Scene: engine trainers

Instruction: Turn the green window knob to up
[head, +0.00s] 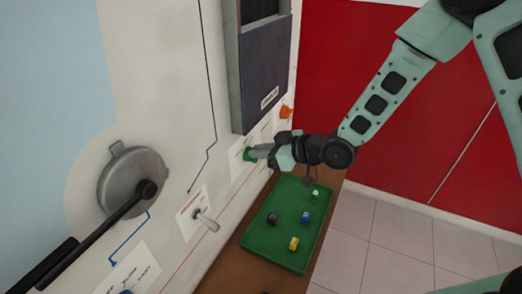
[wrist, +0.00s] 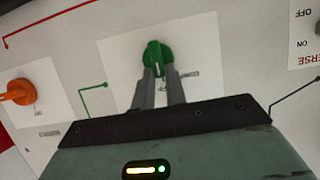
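The green window knob (wrist: 157,57) sits on a white label plate on the panel, in the upper middle of the wrist view. In the head view the green knob (head: 249,154) shows at the tip of my gripper (head: 262,151). In the wrist view the two fingers of my gripper (wrist: 158,80) reach the knob's lower part, one on each side of its raised grip bar. The bar stands nearly upright in that view, with a pale mark at its lower end. Whether the fingers press on the bar is hard to tell.
An orange knob (wrist: 18,92) is at left in the wrist view and also shows in the head view (head: 285,112). A dark window frame (head: 262,75) is above. A green tray (head: 262,233) with several small blocks lies below. A toggle lever (head: 207,221) sticks out at left.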

